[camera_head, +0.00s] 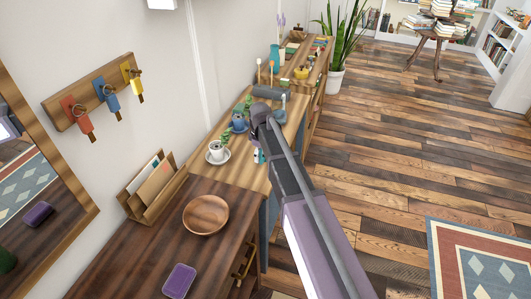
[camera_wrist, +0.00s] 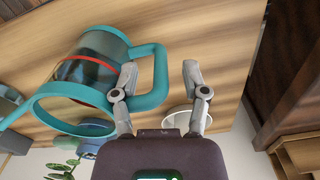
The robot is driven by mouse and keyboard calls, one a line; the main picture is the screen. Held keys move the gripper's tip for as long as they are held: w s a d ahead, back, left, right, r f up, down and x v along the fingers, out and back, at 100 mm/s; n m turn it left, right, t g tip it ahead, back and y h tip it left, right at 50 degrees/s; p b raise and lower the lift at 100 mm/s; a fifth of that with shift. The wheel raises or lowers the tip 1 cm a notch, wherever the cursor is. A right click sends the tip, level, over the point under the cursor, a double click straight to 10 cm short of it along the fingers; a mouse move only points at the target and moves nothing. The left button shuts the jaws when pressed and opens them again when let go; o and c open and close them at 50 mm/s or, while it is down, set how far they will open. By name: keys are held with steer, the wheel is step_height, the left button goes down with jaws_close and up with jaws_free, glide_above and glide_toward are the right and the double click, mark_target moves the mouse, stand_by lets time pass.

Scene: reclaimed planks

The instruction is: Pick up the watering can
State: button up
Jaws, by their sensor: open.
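The watering can (camera_wrist: 92,58) fills the upper left of the wrist view. It has a dark, glassy body with a red band, a teal rim and a teal loop handle (camera_wrist: 160,78). My gripper (camera_wrist: 158,80) is open, with one finger on each side of the handle's outer bar. The left finger overlaps the space inside the loop; I cannot tell whether either finger touches. In the head view my arm covers much of this spot, and I cannot make out the can or the fingers clearly there.
A potted plant on a saucer (camera_head: 217,158), a blue pot (camera_head: 238,123) and a grey roll (camera_head: 267,91) stand close by on the wooden bench. A wooden bowl (camera_head: 206,215), a letter holder (camera_head: 153,188) and a purple box (camera_head: 179,281) are nearer. Open floor lies right.

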steer(key=shift+f+b, duration=0.4)
steer(key=shift+f, duration=0.25)
jaws_close()
